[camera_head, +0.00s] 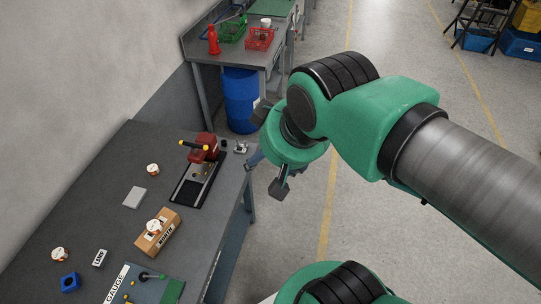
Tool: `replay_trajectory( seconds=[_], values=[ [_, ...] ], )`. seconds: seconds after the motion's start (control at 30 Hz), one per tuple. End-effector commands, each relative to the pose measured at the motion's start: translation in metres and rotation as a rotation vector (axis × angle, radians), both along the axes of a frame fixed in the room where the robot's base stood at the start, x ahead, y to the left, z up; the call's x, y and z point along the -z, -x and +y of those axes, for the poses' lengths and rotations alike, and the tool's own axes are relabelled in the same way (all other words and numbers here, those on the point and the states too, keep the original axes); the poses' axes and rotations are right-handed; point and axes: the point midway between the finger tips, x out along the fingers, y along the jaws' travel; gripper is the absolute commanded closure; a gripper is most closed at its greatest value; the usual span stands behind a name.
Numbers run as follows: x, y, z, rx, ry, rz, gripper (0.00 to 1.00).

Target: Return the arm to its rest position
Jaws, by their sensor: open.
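My arm reaches in from the right in green, black and grey, bent at a green and black joint. My gripper (269,147) hangs just off the right edge of the grey workbench (105,165), over the gap beside the floor. Its dark fingers are spread apart, one at the upper left and one lower down. I see nothing between them. The wrist partly hides the inner side of the gripper.
The floor (400,45) behind the arm is clear.

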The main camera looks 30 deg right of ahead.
Motion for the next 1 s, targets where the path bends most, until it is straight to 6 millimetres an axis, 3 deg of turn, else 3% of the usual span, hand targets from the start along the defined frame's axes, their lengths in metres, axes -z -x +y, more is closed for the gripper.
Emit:
replay_trajectory(
  seconds=[0.47, 1.0],
  values=[
    [0.006, 0.0, 0.0, 0.0, 0.0, 0.0, 0.38],
    [0.081, 0.0, 0.0, 0.0, 0.0, 0.0, 0.38]
  ],
)
